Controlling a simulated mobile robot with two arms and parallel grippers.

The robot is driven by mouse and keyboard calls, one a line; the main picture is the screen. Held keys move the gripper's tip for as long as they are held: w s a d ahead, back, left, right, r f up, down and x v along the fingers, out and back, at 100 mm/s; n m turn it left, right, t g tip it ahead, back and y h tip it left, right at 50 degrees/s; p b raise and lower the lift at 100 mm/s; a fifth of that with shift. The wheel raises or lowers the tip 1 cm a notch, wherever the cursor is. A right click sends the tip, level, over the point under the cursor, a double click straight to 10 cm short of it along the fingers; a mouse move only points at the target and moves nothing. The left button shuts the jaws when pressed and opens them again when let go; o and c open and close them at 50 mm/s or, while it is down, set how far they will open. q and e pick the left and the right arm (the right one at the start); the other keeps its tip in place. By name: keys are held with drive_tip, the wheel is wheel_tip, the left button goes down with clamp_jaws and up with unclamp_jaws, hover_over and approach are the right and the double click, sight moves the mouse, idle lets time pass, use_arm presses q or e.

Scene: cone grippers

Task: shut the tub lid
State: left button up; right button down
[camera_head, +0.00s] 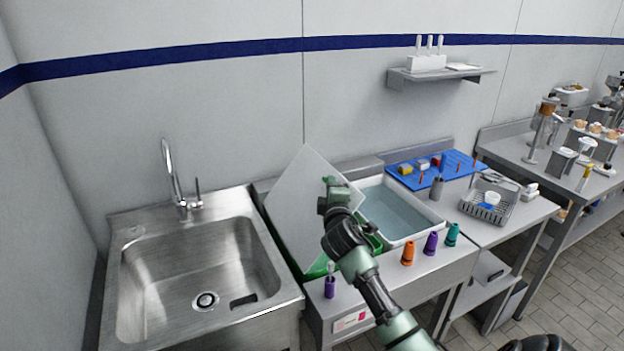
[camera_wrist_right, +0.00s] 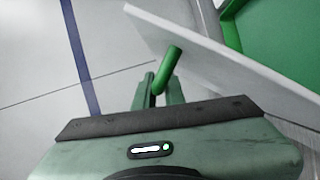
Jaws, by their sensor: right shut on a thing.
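The tub lid (camera_head: 300,205) is a flat pale panel, standing tilted open and leaning up to the left. Its green bar handle (camera_wrist_right: 168,70) shows in the right wrist view, where the lid (camera_wrist_right: 225,62) crosses the upper right. The green tub (camera_head: 318,268) is mostly hidden by the lid and my right arm; its green inside (camera_wrist_right: 275,40) also shows in the wrist view. My right gripper (camera_head: 332,183) is at the lid's right side, and in the wrist view its fingers (camera_wrist_right: 163,92) are shut on the handle. My left gripper is not in view.
A steel sink (camera_head: 205,265) lies to the left. A white basin (camera_head: 437,222) stands right of the tub. A blue board (camera_head: 465,165) and a wire basket (camera_head: 490,212) are farther right.

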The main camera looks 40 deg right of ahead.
drive_tip(key=shift+s+d+f+m+g+y+b, duration=0.4)
drive_tip(key=shift+d+f+m, duration=0.75)
drive_tip(key=shift+d+f, duration=1.15)
drive_tip(key=shift+s+d+f+m+y+b, duration=0.15)
drive_tip(key=shift+s+d+f+m+y, duration=0.8)
drive_tip(key=shift+f, duration=2.35)
drive_tip(key=shift+d+f+m+g+y+b, duration=0.25)
drive_tip(key=shift+d+f+m, duration=1.05)
drive_tip(key=shift+d+f, duration=1.2)
drive_tip(key=shift+a+f, duration=0.35)
drive_tip(key=shift+f, duration=0.05)
drive_tip(key=c, duration=1.5)
unclamp_jaws()
drive_tip(key=shift+s, duration=0.15)
